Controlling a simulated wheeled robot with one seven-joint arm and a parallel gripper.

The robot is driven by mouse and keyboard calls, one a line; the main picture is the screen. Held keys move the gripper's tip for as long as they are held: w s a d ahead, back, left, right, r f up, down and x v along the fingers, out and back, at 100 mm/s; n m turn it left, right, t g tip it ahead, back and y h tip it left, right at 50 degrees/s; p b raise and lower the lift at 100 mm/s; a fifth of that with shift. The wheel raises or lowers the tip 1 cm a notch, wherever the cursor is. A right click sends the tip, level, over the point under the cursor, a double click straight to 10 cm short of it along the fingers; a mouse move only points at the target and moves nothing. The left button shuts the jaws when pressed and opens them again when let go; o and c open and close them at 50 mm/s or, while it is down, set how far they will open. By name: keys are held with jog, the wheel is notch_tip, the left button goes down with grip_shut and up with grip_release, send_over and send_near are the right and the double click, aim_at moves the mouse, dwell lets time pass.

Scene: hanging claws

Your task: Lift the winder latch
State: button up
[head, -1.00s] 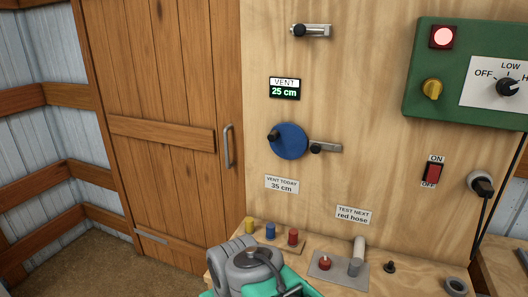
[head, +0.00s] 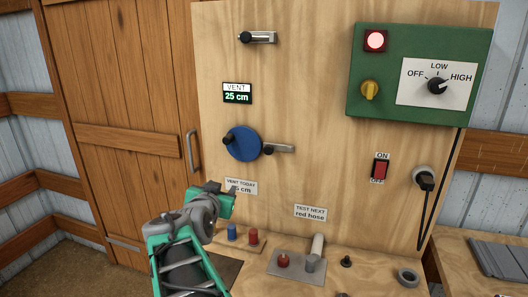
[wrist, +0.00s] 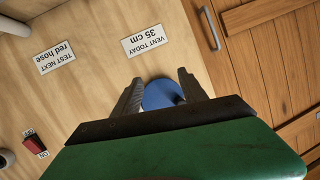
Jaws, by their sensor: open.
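The winder is a blue disc (head: 242,143) with a black knob, mounted on the upright plywood panel. The winder latch (head: 278,149), a grey bar with a black knob at its left end, lies level against the disc's right edge. My gripper (head: 232,190) is below the disc in the head view, in front of the "VENT TODAY" label, apart from the latch. In the wrist view my gripper (wrist: 161,80) is open and empty, with part of the blue disc (wrist: 160,95) showing between the fingers. The latch is hidden there.
A VENT display (head: 237,93) reads 25 cm; the label (wrist: 145,40) reads 35 cm. A similar latch (head: 258,37) sits higher up. A green control box (head: 420,70) and red switch (head: 380,168) are at right. Pegs and fittings stand on the bench below.

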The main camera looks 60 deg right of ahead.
aim_at(268, 150)
jog(key=s+d+r+m+g+h, duration=0.3)
jog(key=s+d+r+h, duration=0.1)
jog(key=s+d+r, duration=0.35)
jog(key=d, duration=0.2)
jog(key=d+p, duration=0.1)
jog(key=d, duration=0.2)
jog(key=d+f+p, duration=0.1)
jog(key=d, duration=0.1)
jog(key=shift+w+d, duration=0.15)
jog(key=shift+w, duration=0.15)
jog(key=shift+r, duration=0.1)
jog(key=shift+c, duration=0.3)
grip_shut()
